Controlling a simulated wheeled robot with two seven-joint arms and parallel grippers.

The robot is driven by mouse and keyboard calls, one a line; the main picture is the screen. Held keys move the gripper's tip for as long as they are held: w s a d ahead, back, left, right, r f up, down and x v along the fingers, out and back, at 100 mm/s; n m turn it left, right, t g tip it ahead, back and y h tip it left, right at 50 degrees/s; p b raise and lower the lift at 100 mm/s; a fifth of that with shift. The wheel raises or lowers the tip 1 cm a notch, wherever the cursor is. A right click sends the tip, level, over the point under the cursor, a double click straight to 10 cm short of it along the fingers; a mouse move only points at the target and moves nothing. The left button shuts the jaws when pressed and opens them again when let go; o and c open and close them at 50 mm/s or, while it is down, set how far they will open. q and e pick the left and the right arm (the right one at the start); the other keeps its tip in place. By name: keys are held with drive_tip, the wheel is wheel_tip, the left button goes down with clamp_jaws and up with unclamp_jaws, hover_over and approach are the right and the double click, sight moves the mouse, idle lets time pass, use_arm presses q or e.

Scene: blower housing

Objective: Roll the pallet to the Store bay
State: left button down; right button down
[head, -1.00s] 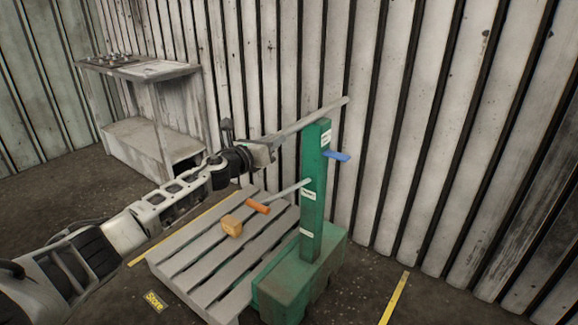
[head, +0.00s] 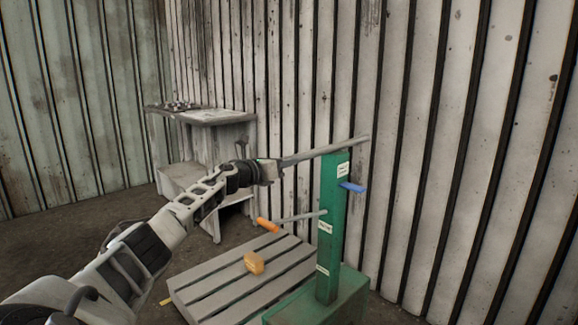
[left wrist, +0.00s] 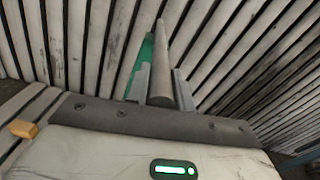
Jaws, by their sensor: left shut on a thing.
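The pallet (head: 215,292) is a grey slatted platform low on the floor, beside the green base (head: 345,295) of an upright green post (head: 332,230). A grey bar (head: 325,150) crosses the top of the post. My left gripper (head: 278,167) is shut on the bar's left end. In the left wrist view the bar (left wrist: 161,60) runs away between the two fingers. An orange-yellow block (head: 254,263) sits on the slats. A lever with an orange grip (head: 267,225) sticks out left from the post. My right gripper is not in view. No Store bay label shows now.
A worn grey bench (head: 215,118) with small items on top stands behind, against the corrugated wall (head: 440,130). This wall rises close behind and right of the post. Open floor lies at the left.

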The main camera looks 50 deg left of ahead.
use_arm(q)
drive_tip(key=shift+d, duration=0.1)
drive_tip(key=c, duration=1.2)
unclamp_jaws()
drive_tip(key=shift+w, duration=0.1)
drive_tip(key=shift+s+f, duration=0.1)
drive_tip(key=shift+s, duration=0.45)
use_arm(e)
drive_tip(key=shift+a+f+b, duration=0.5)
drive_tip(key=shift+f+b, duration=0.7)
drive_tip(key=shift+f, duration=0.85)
use_arm(q)
drive_tip(key=s+p, duration=0.2)
drive_tip(key=s, duration=1.3)
drive_tip(key=shift+p, duration=0.3)
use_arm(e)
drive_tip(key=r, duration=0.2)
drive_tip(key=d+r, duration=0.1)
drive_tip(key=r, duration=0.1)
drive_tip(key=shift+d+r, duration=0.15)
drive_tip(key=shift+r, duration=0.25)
